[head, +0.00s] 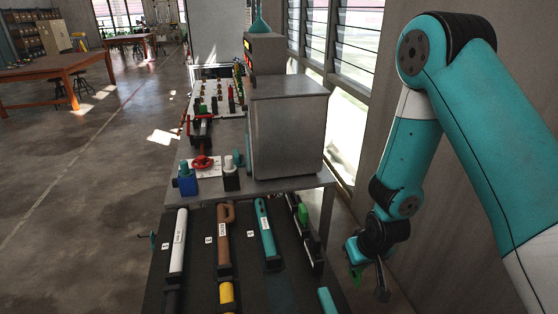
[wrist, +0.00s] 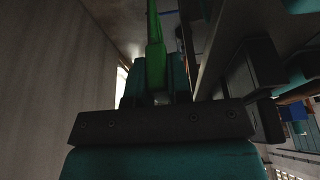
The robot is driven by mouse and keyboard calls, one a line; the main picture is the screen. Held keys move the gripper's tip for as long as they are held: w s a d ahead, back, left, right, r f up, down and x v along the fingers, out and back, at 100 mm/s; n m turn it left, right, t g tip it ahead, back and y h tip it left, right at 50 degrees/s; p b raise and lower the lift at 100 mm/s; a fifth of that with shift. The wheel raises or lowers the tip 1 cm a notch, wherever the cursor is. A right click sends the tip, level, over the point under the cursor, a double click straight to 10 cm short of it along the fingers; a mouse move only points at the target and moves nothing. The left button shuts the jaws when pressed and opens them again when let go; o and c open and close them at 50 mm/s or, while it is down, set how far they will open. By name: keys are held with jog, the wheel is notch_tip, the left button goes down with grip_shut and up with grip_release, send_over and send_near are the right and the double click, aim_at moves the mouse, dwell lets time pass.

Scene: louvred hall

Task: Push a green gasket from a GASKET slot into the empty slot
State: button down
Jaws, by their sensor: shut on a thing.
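My gripper (head: 370,282) hangs to the right of the near dark table, beside the wall, apart from the tools on it. It is shut on a long green piece, which fits the green gasket. That piece (wrist: 155,45) runs up from the jaws in the wrist view; only a small green end (head: 357,275) shows in the head view. Another green piece (head: 303,214) sits in a dark holder at the right edge of the dark table (head: 195,245). The slot labels are too small to read, and I cannot tell which slot is empty.
On the dark table lie a white-grey tool (head: 179,240), a brown-handled tool (head: 224,245), a teal tool (head: 265,228) and a yellow one (head: 227,294). Behind stands a grey metal box (head: 287,130). The wall is close on the right; open floor lies left.

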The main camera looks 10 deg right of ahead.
jog(key=w+a+r+p, duration=0.4)
jog(key=w+r+p, duration=0.4)
jog(key=w, duration=0.7)
notch_tip(320, 180, up, 12)
jog(key=p, duration=0.3)
send_over(293, 205)
jog(key=w, duration=0.3)
notch_tip(293, 205, down, 9)
jog(key=b, duration=0.5)
jog(key=shift+d, duration=0.4)
jog(key=shift+s+r+b, duration=0.1)
jog(key=shift+b, duration=0.25)
jog(key=shift+f+b, duration=2.3)
jog(key=shift+f, duration=0.75)
jog(key=shift+r, duration=0.1)
